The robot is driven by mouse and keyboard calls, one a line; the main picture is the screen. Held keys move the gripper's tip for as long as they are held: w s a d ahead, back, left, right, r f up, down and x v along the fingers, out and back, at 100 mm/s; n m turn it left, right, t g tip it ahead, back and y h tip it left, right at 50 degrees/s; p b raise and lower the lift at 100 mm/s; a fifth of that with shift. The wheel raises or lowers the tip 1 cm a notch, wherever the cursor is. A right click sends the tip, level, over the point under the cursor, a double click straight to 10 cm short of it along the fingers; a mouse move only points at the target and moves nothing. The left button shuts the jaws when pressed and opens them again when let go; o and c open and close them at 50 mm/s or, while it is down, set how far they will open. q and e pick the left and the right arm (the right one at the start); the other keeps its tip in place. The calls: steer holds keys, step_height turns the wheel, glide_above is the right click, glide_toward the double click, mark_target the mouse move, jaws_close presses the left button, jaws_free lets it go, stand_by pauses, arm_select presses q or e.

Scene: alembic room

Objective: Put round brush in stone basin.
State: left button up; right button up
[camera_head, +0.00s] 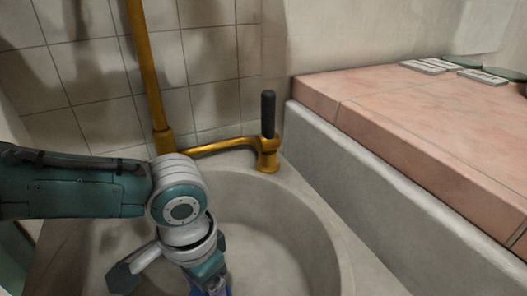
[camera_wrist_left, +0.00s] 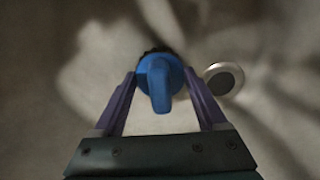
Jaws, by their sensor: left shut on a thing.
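The stone basin (camera_head: 310,218) is a round grey bowl at the lower middle of the head view. My left gripper (camera_head: 214,288) points down inside its rim; its fingertips are cut off by the lower edge. In the left wrist view, my left gripper (camera_wrist_left: 161,76) is shut on the round brush (camera_wrist_left: 158,86), which has a blue handle and a dark end mostly hidden behind it. The basin's grey inside (camera_wrist_left: 270,120) fills the background. How far the brush is from the basin floor is unclear. My right gripper is not in view.
A round drain (camera_wrist_left: 224,78) lies just right of the brush in the left wrist view. A brass pipe and tap (camera_head: 266,155) with a black handle stand at the basin's back rim. A pink tiled ledge (camera_head: 430,115) rises on the right, with small flat items at its back.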

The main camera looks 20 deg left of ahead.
arm_select(q)
steer(key=o, duration=1.3)
step_height(320, 180, up, 12)
steer(key=p, duration=0.8)
